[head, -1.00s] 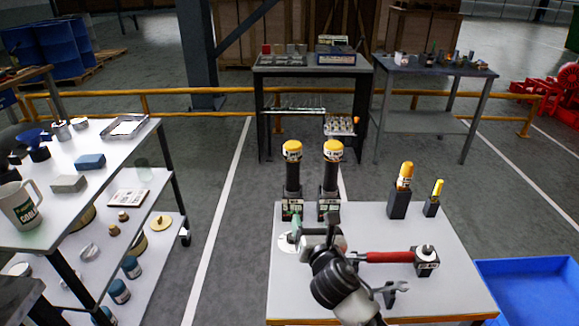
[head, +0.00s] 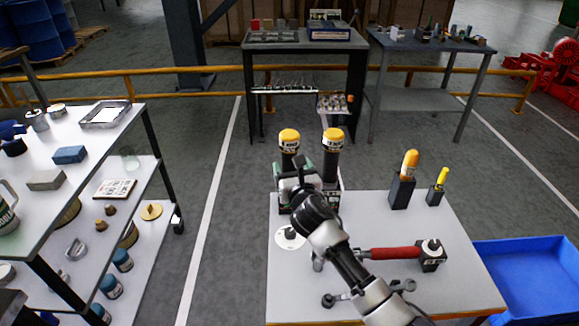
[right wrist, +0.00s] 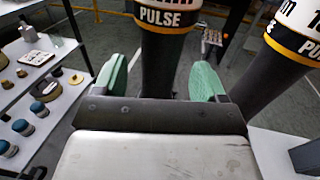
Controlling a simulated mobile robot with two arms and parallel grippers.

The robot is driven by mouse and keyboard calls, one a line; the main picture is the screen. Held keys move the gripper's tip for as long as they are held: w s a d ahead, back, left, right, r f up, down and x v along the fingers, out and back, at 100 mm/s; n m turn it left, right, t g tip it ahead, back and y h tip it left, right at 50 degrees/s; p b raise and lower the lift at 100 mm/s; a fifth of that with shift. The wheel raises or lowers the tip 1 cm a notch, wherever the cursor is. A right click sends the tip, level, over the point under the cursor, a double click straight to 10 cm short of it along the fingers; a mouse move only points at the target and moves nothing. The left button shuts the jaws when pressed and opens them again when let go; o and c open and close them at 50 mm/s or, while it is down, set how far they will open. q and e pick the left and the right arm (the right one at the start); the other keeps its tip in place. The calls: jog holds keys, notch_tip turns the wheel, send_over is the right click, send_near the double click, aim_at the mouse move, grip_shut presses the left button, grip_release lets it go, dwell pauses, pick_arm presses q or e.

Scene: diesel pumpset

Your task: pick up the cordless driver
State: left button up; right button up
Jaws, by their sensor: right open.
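Two black upright tools with yellow-banded tops stand side by side at the back left of the near table, and they look like cordless drivers. The left driver (head: 289,139) is partly hidden by my right gripper (head: 292,170). The right driver (head: 332,160) stands just beside it. In the right wrist view, the green finger pads of my right gripper (right wrist: 159,82) are open on either side of the left driver's black body (right wrist: 168,50), with its "PULSE" band above. The right driver (right wrist: 275,85) is outside the right finger. My left gripper is not in view.
The near table (head: 450,285) also holds a red-handled tool (head: 390,253), a wrench (head: 405,286), a white disc (head: 289,238) and two yellow-topped tools in black holders (head: 402,190). A blue bin (head: 535,275) is at right, a loaded shelf cart (head: 105,135) at left.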

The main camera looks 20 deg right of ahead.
jog(key=shift+w, duration=1.35)
grip_shut()
jog(key=shift+r, duration=0.15)
